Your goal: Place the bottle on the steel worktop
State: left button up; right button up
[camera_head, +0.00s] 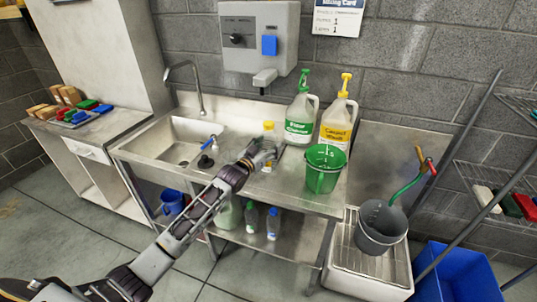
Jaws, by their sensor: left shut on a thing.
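A small clear bottle with a yellow top (269,128) is upright at the steel worktop (288,192), right of the sink. My left gripper (264,152) reaches in from the lower left and is shut on the bottle. The gripper hides the bottle's lower part, so I cannot tell whether its base touches the worktop. My right gripper is out of view.
A green-labelled jug (300,117), a yellow-labelled jug (337,125) and a green measuring bucket (324,172) stand on the right of the worktop. The sink (172,140) with its tap is at left. The worktop's front strip is mostly clear.

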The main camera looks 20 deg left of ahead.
pick_arm(q)
jog(key=shift+f, duration=0.1)
jog(key=shift+f, duration=1.85)
jog(key=o, duration=1)
jog(key=v, duration=1.2)
